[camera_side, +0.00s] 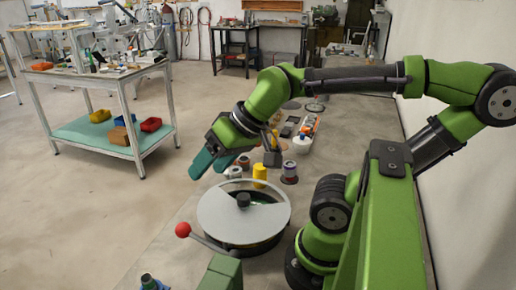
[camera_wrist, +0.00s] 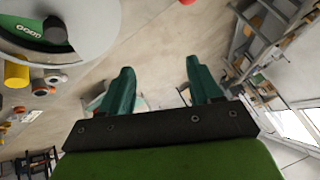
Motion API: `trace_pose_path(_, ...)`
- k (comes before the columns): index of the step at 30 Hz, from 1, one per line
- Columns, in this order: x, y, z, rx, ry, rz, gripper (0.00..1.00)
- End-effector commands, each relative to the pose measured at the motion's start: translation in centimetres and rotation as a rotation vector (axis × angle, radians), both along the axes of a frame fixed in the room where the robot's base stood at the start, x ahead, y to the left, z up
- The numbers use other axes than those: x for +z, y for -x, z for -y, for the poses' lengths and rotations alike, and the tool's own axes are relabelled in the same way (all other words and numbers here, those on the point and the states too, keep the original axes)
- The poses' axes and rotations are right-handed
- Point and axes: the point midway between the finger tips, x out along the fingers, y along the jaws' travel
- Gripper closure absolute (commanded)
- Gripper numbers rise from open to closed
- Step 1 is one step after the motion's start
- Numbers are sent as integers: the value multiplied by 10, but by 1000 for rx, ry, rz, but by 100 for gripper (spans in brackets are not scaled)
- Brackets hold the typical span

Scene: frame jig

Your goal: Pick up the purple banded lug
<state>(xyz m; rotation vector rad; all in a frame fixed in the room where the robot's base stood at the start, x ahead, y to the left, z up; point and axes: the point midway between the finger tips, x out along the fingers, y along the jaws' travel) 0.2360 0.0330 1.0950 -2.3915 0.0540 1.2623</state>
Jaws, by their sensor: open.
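The purple banded lug (camera_side: 289,173) stands upright in the side view, right of the yellow cylinder (camera_side: 260,176) and behind the round jig. It has a lighter band. I cannot clearly pick it out in the wrist view. My gripper (camera_side: 207,166) is up in the air, left of the lug and apart from it. Its green fingers are spread with nothing between them, and they also show in the wrist view (camera_wrist: 158,67).
The round jig (camera_side: 222,216) with a pale lid and black knob stands in front of the lug. A lever with a red ball (camera_side: 183,230) sticks out left. A grey-white lug (camera_side: 234,173) stands left of the yellow cylinder. More parts (camera_side: 302,140) lie behind.

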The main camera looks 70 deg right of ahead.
Motion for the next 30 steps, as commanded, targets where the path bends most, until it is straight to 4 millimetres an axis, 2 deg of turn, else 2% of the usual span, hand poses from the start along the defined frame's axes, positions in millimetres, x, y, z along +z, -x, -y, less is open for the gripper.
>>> trace_pose_path(5, 0, 0, 0, 0, 0, 0, 37)
trace_pose_path(7, 0, 0, 0, 0, 0, 0, 26)
trace_pose_path(15, 0, 0, 1, -2, 0, 0, 26)
trace_pose_path(17, -2, -1, 5, -20, -1, -9, 26)
trace_pose_path(19, -10, -6, 18, -73, -11, -47, 26)
trace_pose_path(20, -12, -10, 28, -107, -18, -64, 26)
trace_pose_path(23, -18, -25, 74, -293, -72, -147, 26)
trace_pose_path(26, -26, -30, 141, -640, -204, -261, 26)
trace_pose_path(28, -34, -24, 191, -936, -312, -337, 26)
trace_pose_path(30, -42, -9, 241, -1267, -425, -402, 26)
